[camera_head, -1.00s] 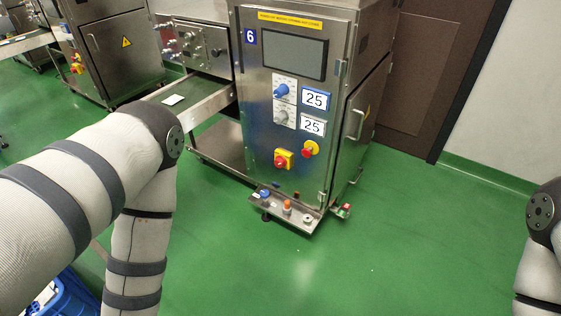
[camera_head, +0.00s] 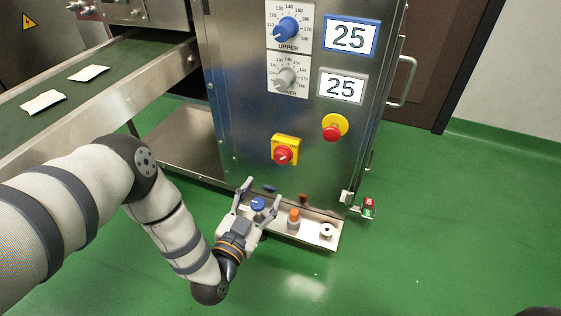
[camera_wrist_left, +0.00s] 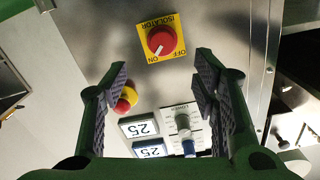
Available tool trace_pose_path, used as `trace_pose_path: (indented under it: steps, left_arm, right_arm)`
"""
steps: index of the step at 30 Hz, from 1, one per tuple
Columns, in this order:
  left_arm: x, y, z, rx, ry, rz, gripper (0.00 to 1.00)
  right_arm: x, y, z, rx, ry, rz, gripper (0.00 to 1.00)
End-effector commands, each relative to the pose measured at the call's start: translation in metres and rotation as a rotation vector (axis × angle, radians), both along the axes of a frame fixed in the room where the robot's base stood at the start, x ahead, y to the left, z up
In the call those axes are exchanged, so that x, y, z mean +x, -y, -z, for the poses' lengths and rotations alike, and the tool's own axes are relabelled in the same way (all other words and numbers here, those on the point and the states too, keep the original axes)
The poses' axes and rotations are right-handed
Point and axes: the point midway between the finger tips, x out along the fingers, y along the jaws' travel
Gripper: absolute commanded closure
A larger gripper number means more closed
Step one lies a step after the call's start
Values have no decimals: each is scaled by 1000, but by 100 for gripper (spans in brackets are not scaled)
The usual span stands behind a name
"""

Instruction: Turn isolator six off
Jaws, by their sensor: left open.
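The isolator (camera_head: 285,150) is a red rotary knob on a yellow plate, low on the steel machine front. It also shows in the left wrist view (camera_wrist_left: 162,41), where its white mark points toward the ON label. My left gripper (camera_head: 260,191) is open and empty, below and slightly left of the isolator in the head view. In the left wrist view its two fingers (camera_wrist_left: 162,68) stand apart on either side below the knob, not touching it. My right gripper is not in view.
A red emergency button (camera_head: 334,127) on yellow is right of the isolator. Above are a blue dial (camera_head: 287,29), a grey dial (camera_head: 286,78) and displays reading 25. A small tray (camera_head: 325,244) with several items lies by my left gripper. A conveyor (camera_head: 90,105) stands left; green floor is clear right.

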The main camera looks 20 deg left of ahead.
Motion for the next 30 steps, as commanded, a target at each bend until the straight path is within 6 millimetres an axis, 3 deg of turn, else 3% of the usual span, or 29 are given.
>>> trace_pose_path:
  steps: [5, 12, 18, 29, 30]
  left_arm:
    - [18, -2, -2, 8, 31, -8, 46]
    - [78, 0, 1, 7, 27, -8, 46]
    - [115, 1, 0, 6, 25, -7, 46]
    - [125, 2, -4, 6, 25, -6, 46]
    - [125, 2, -4, 6, 24, -6, 53]
  right_arm:
    - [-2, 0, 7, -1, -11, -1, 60]
    - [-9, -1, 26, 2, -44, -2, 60]
    - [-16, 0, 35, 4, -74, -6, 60]
    - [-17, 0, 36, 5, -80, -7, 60]
    - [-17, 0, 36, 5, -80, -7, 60]
